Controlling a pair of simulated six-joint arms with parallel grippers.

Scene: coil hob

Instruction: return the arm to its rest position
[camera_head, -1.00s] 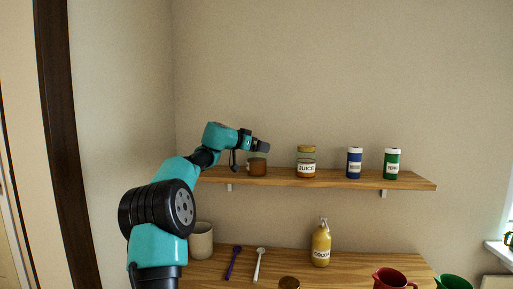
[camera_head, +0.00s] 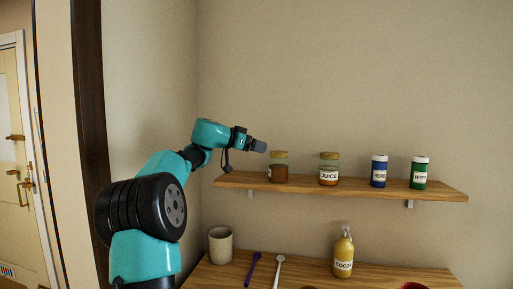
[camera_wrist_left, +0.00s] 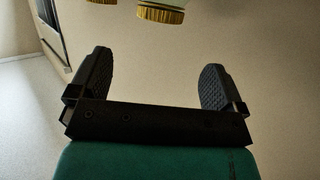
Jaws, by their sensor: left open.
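My left gripper (camera_head: 258,146) is at the end of the teal and black arm, above the left end of the wooden shelf and just up and left of a brown jar with a gold lid (camera_head: 279,168). In the left wrist view the gripper (camera_wrist_left: 157,82) shows two dark fingers spread wide with nothing between them. Gold lids show at the top of that view, one of them (camera_wrist_left: 160,14) beyond the fingers. My right gripper is not in view.
The shelf (camera_head: 340,188) also bears a JUICE jar (camera_head: 329,170), a blue shaker (camera_head: 379,171) and a green shaker (camera_head: 419,172). On the counter (camera_head: 212,274) are a beige pot (camera_head: 220,246), a purple spoon (camera_head: 252,270), a white spoon (camera_head: 278,271) and a COCOA bottle (camera_head: 343,254).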

